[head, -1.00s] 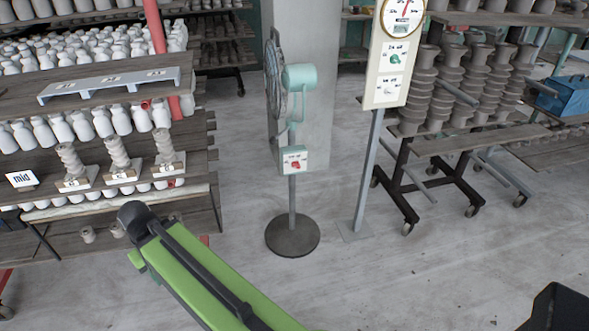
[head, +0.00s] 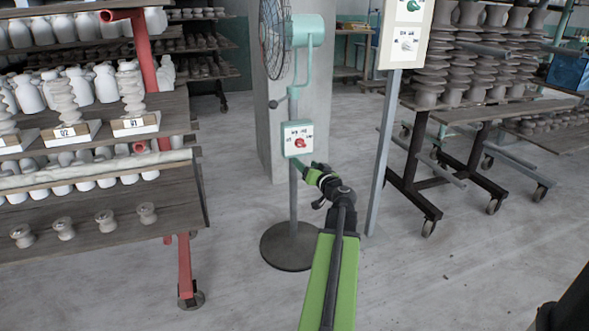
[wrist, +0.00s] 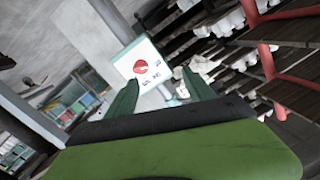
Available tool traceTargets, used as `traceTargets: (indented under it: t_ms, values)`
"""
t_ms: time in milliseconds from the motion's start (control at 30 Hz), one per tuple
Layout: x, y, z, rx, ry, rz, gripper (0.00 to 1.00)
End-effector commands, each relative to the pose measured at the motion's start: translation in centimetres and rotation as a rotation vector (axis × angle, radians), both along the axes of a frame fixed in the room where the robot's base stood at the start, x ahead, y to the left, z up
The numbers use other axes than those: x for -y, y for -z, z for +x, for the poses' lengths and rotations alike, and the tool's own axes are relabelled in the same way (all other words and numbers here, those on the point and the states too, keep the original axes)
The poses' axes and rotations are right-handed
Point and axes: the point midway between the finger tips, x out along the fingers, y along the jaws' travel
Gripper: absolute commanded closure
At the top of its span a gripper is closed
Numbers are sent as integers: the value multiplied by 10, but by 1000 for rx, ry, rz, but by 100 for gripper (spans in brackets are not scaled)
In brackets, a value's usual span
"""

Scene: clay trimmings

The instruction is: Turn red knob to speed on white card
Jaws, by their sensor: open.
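The red knob (head: 300,142) sits on a white plate with small dark labels, on the pale green control box (head: 298,139) of a standing fan (head: 306,30). The labels and the knob's pointer are too small to read. The knob also shows in the wrist view (wrist: 141,67), tilted, between and beyond the two fingers. My gripper (head: 312,170) is open and empty, just below and right of the box; the wrist view also shows its fingers (wrist: 161,90). I cannot tell the exact gap to the knob. The white speed card is not in view now.
A grey post (head: 386,150) carrying a panel with a green knob (head: 412,5) stands just right of the fan. Shelves of pots (head: 110,205) fill the left, and a wheeled rack (head: 455,185) stands right. A concrete pillar (head: 262,130) is behind the fan.

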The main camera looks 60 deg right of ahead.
Motion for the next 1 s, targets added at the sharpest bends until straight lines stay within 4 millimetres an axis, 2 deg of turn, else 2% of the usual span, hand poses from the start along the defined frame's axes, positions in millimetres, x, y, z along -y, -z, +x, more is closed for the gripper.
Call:
traceTargets:
  t_ms: [33, 100, 200, 333, 467, 800, 1000]
  values:
    - [17, 13, -20, 18, 46, -9, 38]
    - [30, 11, -38, 34, 87, -18, 38]
    - [36, 7, -45, 42, 105, -23, 38]
    - [39, 6, -39, 42, 103, -22, 38]
    - [53, 6, -21, 42, 102, -22, 38]
    - [105, 6, 49, 42, 99, -22, 38]
    - [128, 6, 82, 41, 100, -22, 38]
